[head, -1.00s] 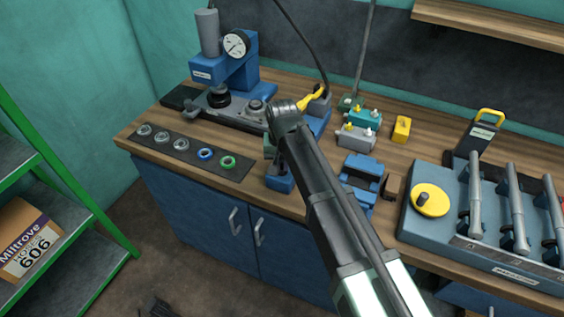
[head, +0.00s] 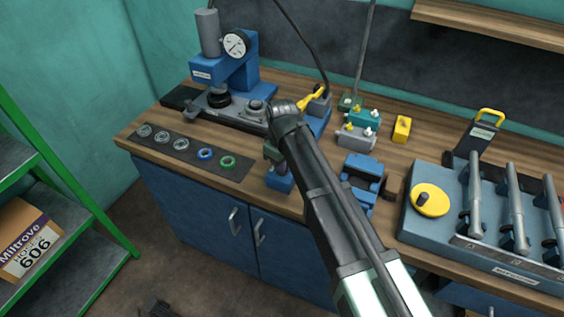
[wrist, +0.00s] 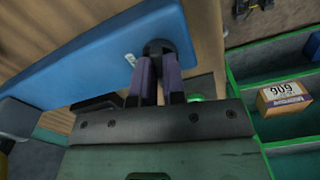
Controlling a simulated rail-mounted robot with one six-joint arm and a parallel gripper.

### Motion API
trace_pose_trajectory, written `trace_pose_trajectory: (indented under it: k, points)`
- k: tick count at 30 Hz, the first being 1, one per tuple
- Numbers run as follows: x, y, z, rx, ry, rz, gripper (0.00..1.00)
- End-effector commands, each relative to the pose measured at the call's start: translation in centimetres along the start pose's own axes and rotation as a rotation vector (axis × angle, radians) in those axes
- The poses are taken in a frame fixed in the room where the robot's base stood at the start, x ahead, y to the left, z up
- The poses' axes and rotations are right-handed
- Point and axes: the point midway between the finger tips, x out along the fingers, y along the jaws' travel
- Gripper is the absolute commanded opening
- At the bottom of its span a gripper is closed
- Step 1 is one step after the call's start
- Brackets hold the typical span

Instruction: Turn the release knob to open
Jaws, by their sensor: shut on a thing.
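A dark round knob (wrist: 158,46), which I take to be the release knob, sits on a long blue body (wrist: 95,72) in the wrist view. My gripper (wrist: 158,62) has its two purple-grey fingers closed on the knob's sides. The fingers cover part of the knob, so its turned angle cannot be read. In the head view, a blue device (head: 280,180) stands at the bench's front edge, partly behind my arm. The knob and fingertips are hidden there.
A press with a dial gauge (head: 236,44) stands at the back left. A dark mat (head: 187,151) with several rings lies at the front left. A blue-grey fixture (head: 440,235) with a yellow disc is at right. A green shelf (head: 75,222) stands at far left.

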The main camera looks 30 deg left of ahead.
Motion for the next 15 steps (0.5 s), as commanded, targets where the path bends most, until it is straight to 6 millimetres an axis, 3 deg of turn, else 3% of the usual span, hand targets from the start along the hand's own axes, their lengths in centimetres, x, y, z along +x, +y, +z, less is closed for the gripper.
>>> trace_pose_trajectory:
  k: [15]
  points:
    - [0.03, -0.04, 0.04, -0.229, -0.001, -0.001, 0.00]
